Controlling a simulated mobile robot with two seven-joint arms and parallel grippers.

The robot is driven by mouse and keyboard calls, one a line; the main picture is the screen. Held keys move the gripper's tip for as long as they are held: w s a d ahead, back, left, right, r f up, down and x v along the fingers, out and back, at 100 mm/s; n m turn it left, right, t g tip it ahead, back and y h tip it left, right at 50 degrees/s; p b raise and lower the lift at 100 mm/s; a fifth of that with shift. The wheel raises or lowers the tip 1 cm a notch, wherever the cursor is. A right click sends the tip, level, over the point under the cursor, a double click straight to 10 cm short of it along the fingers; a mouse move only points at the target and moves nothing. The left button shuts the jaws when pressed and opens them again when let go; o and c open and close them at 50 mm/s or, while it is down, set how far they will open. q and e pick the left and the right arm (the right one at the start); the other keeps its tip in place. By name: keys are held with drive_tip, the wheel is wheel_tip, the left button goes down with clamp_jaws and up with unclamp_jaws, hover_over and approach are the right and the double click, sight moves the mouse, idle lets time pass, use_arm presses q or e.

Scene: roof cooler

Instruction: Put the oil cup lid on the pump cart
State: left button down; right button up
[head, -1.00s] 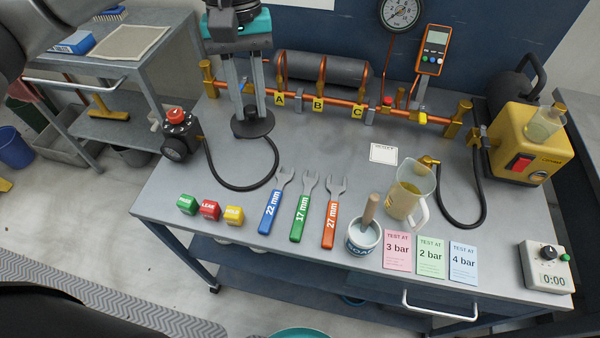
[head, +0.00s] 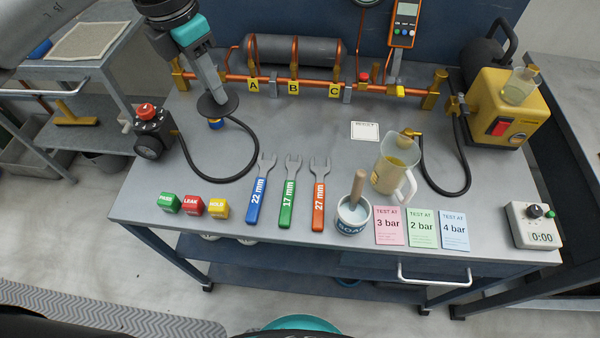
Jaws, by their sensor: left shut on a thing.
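My left gripper (head: 211,92) comes in from the upper left, tilted, with its fingers shut on a dark round disc (head: 228,108), which looks like the oil cup lid. The disc is held above the left part of the bench. A small blue and yellow piece (head: 216,124) shows just below it; I cannot tell whether it is joined to it. The yellow pump (head: 508,112), with a clear oil cup (head: 519,88) on top, stands at the right. A grey surface (head: 562,80), perhaps the pump cart, lies beyond it. My right gripper is not in view.
The copper manifold (head: 330,88) runs along the back. A black hose (head: 252,160) curves below the disc. Wrenches (head: 289,195), a soap pot (head: 352,215), a jug (head: 392,170) and test cards (head: 422,228) occupy the front.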

use_arm(q)
drive_tip(key=n, duration=0.4)
drive_tip(key=f+n, duration=0.1)
drive_tip(key=n, duration=0.1)
drive_tip(key=shift+w+a+y, duration=0.15)
drive_tip(key=shift+w+y, duration=0.25)
drive_tip(key=n, duration=0.3)
drive_tip(key=shift+w+a+f+n+y+b, duration=0.15)
drive_tip(key=shift+w+n+y+b, duration=0.15)
drive_tip(key=shift+n+b, duration=0.1)
drive_tip(key=n, duration=0.3)
drive_tip(key=shift+w+a+f+n+y, duration=0.15)
drive_tip(key=shift+w+f+n+y, duration=0.05)
drive_tip(key=shift+f+n+y, duration=0.1)
drive_tip(key=n, duration=0.3)
drive_tip(key=shift+w+a+f+n, duration=0.15)
drive_tip(key=shift+a+f+n, duration=0.05)
drive_tip(key=shift+n, duration=0.1)
